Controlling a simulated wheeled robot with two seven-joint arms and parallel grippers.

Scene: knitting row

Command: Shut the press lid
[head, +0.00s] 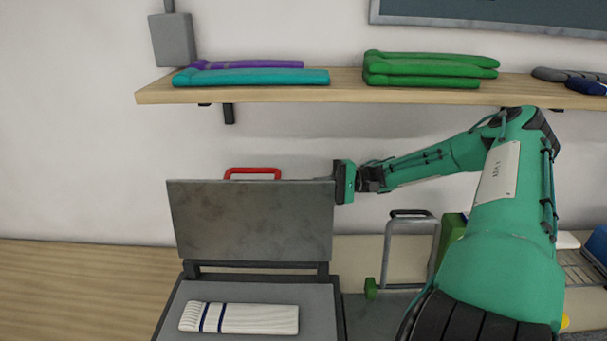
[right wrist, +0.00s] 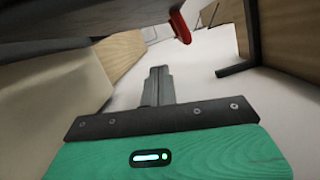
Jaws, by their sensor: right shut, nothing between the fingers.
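The press lid (head: 250,220), a worn grey plate, stands raised and nearly upright at the back of the press. Its red handle (head: 252,171) shows above the top edge, and it also shows in the right wrist view (right wrist: 181,27). The press bed (head: 318,303) is open, with a folded white knit piece with blue stripes (head: 250,318) lying on it. My right gripper (head: 320,179) is at the lid's upper right corner, its fingers partly hidden behind the lid. In the right wrist view its fingers (right wrist: 160,75) are shut and empty, apart from the handle.
A wooden shelf (head: 340,92) with folded green, teal and purple pieces runs above my right arm. A grey-framed stand (head: 411,225) and a green object (head: 451,232) are right of the press. The wooden counter at left (head: 80,285) is clear.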

